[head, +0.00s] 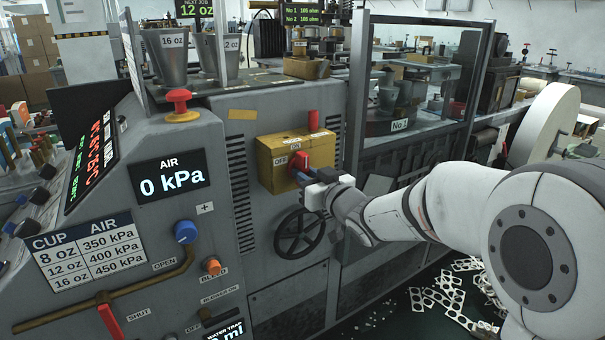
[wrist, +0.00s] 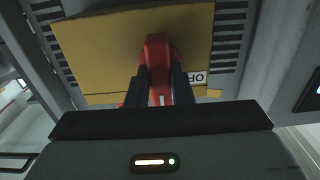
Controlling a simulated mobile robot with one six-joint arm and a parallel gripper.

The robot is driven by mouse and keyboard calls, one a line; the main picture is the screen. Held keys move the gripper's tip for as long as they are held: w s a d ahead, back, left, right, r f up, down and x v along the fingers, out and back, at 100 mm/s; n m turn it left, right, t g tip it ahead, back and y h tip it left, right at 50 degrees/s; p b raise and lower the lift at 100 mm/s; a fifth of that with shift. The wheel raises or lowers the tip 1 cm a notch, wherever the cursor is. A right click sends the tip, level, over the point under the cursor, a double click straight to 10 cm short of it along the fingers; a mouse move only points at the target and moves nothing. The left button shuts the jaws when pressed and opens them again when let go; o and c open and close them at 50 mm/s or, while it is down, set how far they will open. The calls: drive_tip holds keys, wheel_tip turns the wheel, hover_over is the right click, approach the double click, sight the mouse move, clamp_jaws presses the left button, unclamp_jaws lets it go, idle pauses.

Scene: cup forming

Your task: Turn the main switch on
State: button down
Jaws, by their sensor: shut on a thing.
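The main switch is a yellow box (head: 266,166) on the grey machine's front, with a red handle (head: 300,160). In the head view, an OFF label sits left of the handle and an ON label above it. My gripper (head: 303,177) is at the box front, shut on the handle. In the wrist view, the dark fingers (wrist: 160,90) stand on both sides of the red handle (wrist: 157,50), against the yellow face (wrist: 100,50). The OFF label is right of the fingers there. I cannot tell which label the handle points at.
A black handwheel (head: 299,233) is just below the box. A red stop button (head: 180,100), a blue knob (head: 186,231) and the air display (head: 168,177) are to the left. A glass guard (head: 415,80) is at right.

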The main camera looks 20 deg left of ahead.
drive_tip(key=shift+f, duration=0.3)
drive_tip(key=c, duration=1.7)
unclamp_jaws()
drive_tip(key=o, duration=0.4)
drive_tip(key=shift+r, duration=0.25)
drive_tip(key=shift+d, duration=0.1)
drive_tip(key=v, duration=0.7)
drive_tip(key=shift+s+d, duration=0.25)
drive_tip(key=shift+d, duration=0.05)
